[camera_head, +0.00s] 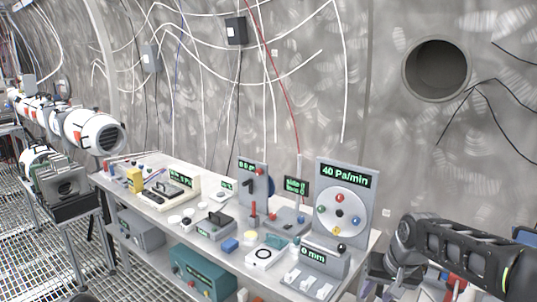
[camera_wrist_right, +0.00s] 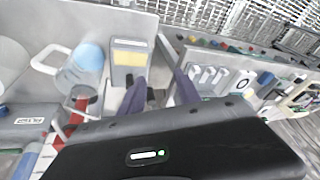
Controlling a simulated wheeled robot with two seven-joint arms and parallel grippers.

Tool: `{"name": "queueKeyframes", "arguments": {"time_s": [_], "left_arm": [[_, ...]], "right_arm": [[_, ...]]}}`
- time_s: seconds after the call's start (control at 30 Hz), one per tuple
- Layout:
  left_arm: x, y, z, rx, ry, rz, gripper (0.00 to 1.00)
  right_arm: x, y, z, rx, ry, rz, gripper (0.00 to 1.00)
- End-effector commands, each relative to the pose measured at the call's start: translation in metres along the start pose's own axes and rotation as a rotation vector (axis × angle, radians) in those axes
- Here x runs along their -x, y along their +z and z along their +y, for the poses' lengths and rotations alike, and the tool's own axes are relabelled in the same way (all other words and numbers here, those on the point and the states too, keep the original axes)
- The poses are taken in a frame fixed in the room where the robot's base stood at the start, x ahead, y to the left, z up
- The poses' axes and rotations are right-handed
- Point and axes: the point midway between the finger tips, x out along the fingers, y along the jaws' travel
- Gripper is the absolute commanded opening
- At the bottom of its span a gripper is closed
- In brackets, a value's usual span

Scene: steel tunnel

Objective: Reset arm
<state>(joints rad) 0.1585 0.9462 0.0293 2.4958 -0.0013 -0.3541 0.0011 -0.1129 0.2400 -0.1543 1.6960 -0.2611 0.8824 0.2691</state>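My right arm comes in from the right edge of the head view. Its right gripper (camera_head: 384,272) is low at the right, just beyond the right end of the long table (camera_head: 352,283). In the right wrist view, the two dark fingers of the gripper (camera_wrist_right: 160,92) stand apart with nothing visible clamped between them. Beyond the fingers is a grey device with a yellow label (camera_wrist_right: 130,57). My left gripper is not in view.
A blue, white-handled container (camera_wrist_right: 84,66) stands left of the fingers in the wrist view. The long table holds a round dial panel (camera_head: 341,212), a yellow block (camera_head: 135,179) and several small devices. The tunnel wall (camera_head: 330,110) has a round opening (camera_head: 436,69).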

Motion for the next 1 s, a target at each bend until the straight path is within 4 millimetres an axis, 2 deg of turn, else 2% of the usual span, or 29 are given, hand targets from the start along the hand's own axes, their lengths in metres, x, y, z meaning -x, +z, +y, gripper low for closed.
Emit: {"name": "queueKeyframes", "arguments": {"time_s": [0.17,0.27,0.3,0.37,0.4,0.47,0.5,0.57,0.6,0.7,0.8,0.9,1.0], "left_arm": [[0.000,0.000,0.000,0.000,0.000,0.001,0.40],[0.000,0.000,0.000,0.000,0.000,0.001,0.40],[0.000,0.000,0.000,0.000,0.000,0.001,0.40],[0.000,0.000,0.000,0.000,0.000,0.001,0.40],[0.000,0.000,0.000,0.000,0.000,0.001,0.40],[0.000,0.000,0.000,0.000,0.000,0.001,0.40],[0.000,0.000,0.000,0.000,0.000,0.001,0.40],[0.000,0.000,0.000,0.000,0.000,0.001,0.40],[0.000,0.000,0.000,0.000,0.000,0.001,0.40],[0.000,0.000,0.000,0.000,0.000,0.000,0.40],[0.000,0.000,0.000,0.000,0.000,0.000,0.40],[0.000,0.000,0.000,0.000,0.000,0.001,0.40],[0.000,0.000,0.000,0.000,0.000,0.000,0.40]], "right_arm": [[-0.071,0.019,-0.037,0.078,-0.089,0.058,0.40],[-0.129,0.055,-0.059,0.113,-0.146,0.075,0.40],[-0.152,0.075,-0.066,0.120,-0.166,0.077,0.40],[-0.183,0.109,-0.073,0.125,-0.189,0.071,0.40],[-0.201,0.134,-0.076,0.122,-0.201,0.064,0.40],[-0.224,0.174,-0.078,0.117,-0.213,0.044,0.40],[-0.236,0.203,-0.078,0.110,-0.219,0.024,0.40],[-0.250,0.247,-0.076,0.096,-0.222,-0.016,0.40],[-0.257,0.277,-0.075,0.087,-0.224,-0.049,0.40],[-0.263,0.341,-0.071,0.059,-0.223,-0.142,0.40],[-0.263,0.388,-0.069,0.042,-0.224,-0.236,0.40],[-0.264,0.415,-0.067,0.029,-0.226,-0.294,0.40],[-0.266,0.424,-0.065,0.016,-0.224,-0.315,0.40]]}}
